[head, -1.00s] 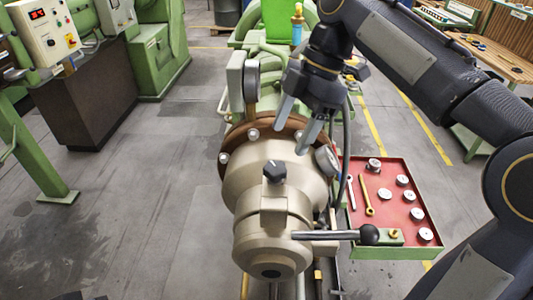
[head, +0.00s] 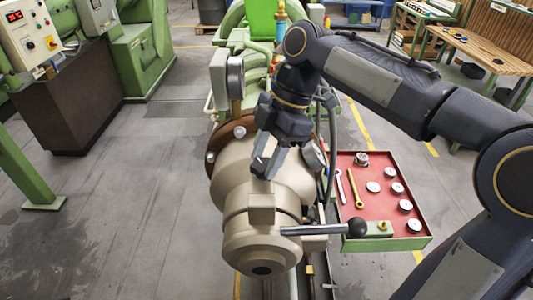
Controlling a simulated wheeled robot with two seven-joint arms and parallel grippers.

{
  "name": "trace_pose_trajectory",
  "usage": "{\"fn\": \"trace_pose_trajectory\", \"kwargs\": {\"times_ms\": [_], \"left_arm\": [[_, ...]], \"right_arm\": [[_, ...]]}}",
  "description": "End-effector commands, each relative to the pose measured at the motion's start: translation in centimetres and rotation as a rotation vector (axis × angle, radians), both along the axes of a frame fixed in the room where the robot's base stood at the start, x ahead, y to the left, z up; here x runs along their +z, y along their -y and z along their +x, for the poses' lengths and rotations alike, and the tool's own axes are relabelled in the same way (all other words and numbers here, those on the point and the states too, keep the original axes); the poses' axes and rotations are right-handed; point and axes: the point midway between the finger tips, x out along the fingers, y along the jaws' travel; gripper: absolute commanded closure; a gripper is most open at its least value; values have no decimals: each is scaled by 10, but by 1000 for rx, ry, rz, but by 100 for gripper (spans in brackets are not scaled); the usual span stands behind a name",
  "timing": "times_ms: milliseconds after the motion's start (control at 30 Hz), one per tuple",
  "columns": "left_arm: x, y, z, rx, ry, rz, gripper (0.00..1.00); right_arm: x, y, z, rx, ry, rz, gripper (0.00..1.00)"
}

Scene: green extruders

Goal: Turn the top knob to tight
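The beige extruder head (head: 284,186) stands in the middle of the head view, with a square boss (head: 261,207) on its top. My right gripper (head: 263,170) points down at the top of this head, where the dark top knob sits. Its fingers are at the knob and hide nearly all of it. I cannot tell whether the fingers press on the knob or only stand around it. The knob's pointing direction is hidden. My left gripper is not in view.
A black-balled lever (head: 320,230) sticks out to the right of the head. A red tray (head: 351,205) with gauges and wrenches lies beyond it. A gauge box (head: 222,80) rises behind, left of my gripper. Open floor lies on the left.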

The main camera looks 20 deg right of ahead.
Motion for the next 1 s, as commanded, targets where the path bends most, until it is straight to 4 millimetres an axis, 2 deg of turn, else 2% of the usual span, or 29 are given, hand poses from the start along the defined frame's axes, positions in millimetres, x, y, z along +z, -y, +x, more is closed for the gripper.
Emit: {"fn": "trace_pose_trajectory", "kwargs": {"times_ms": [33, 100, 133, 467, 667, 1000], "left_arm": [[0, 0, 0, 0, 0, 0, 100], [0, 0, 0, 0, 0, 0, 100], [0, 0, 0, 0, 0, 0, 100], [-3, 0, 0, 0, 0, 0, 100], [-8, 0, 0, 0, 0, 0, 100], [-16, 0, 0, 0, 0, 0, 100]], "right_arm": [[0, 0, 0, 0, -1, 0, 71], [0, 0, 0, 0, -1, 0, 80], [0, 0, 0, 0, -1, 0, 81], [0, 0, -1, -55, 1, 1, 82], [-1, 0, -2, -176, 1, 1, 82], [0, 0, -5, -488, 3, 3, 82]]}}
